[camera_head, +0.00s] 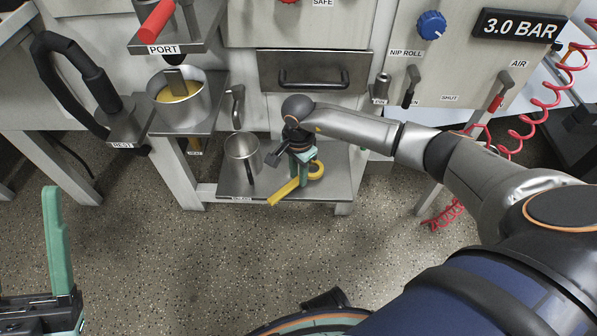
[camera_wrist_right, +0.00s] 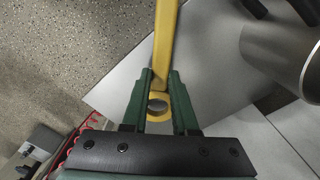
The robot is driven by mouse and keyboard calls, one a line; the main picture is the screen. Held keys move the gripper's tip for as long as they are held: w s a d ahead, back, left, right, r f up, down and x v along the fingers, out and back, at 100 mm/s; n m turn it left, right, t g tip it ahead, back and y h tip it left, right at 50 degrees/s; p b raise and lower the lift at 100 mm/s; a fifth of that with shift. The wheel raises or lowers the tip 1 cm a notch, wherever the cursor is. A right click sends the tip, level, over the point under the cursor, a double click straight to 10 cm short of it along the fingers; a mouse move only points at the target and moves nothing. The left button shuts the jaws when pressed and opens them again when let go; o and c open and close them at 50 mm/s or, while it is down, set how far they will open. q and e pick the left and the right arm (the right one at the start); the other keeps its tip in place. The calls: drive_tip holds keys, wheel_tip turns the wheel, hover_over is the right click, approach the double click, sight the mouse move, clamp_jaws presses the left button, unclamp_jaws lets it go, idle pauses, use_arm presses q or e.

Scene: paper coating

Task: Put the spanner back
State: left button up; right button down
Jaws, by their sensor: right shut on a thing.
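The yellow spanner (camera_head: 284,191) is at the lower metal shelf (camera_head: 330,189), with its open length reaching out past the front edge. My right gripper (camera_head: 303,168) is shut on it, near its ring end. In the right wrist view the green fingers (camera_wrist_right: 158,78) close on the spanner (camera_wrist_right: 165,40), and its ring shows between them. I cannot tell whether the spanner touches the shelf. My left gripper (camera_head: 57,238) is at the lower left, away from the shelf; one green finger shows with empty space beside it, and its other finger is out of view.
A metal cup (camera_head: 241,161) stands on the shelf left of my right gripper. A pot of yellow liquid (camera_head: 178,112) sits on a higher ledge. A drawer (camera_head: 314,61) is above the shelf. Red coiled hoses (camera_head: 512,135) hang at the right. The floor in front is clear.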

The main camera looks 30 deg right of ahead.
sight(298, 178)
drive_tip(key=shift+f+b, duration=0.55)
drive_tip(key=shift+f, duration=0.1)
idle(0.3)
drive_tip(key=c, duration=0.6)
unclamp_jaws()
drive_tip(key=shift+r, duration=0.35)
wheel_tip(298, 178, up, 12)
drive_tip(key=p, duration=0.3)
drive_tip(key=shift+p, duration=0.4)
